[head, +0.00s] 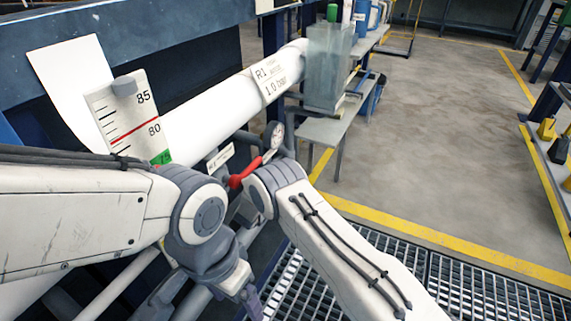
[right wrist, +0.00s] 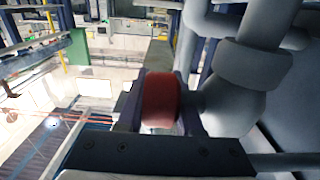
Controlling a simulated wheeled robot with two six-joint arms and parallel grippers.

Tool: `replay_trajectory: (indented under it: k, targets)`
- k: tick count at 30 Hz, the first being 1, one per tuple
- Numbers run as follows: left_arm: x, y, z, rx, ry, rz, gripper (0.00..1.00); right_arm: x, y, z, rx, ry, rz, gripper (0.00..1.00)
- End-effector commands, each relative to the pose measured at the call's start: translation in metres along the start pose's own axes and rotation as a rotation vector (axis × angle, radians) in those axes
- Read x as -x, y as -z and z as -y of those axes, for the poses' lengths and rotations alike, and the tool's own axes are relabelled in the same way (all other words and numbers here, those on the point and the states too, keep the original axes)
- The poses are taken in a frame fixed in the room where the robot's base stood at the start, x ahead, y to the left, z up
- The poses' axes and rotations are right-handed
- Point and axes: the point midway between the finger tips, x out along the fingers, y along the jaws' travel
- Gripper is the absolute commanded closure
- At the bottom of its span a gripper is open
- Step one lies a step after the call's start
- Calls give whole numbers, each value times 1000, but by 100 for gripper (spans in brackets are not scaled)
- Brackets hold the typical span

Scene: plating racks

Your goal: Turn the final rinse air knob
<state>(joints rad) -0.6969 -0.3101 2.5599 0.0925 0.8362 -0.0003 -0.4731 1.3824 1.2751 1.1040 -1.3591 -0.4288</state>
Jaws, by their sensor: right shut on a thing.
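A thick red round knob (right wrist: 161,99) sits between the two fingers of my right gripper (right wrist: 160,108) in the right wrist view. The gripper is shut on it, one finger at each side. The knob is attached beside a grey pipe fitting (right wrist: 228,95). In the head view a red part (head: 241,177) shows just left of my right wrist, below the white pipe. I cannot tell if it is the same knob. The right fingers are hidden there. My left gripper (head: 252,301) hangs low at the bottom middle, apart from the red part. Its finger opening is unclear.
A white pipe (head: 205,118) carries a label (head: 276,77) reading "R1" and "1.0 bar". A round gauge (head: 273,135) stands below it. A scale plate (head: 125,117) shows 80 and 85. A clear tank (head: 329,70) stands behind. Floor grating (head: 470,285) lies at lower right.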

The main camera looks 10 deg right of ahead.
Motion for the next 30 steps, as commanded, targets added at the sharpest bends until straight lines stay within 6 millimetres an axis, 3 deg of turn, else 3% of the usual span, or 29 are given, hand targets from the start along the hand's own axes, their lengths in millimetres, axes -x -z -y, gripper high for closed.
replay_trajectory:
  k: [4,5,6,17,30]
  targets:
    - [-1,0,0,0,0,0,20,1,-2,0,2,0,1,100]
    - [-1,0,0,0,0,0,20,1,-2,0,2,0,1,57]
    - [-1,0,0,0,0,0,20,1,-2,0,2,0,0,52]
    - [2,0,0,0,0,0,20,5,0,1,1,1,0,52]
    - [28,2,-2,0,0,0,20,83,1,1,3,4,0,52]
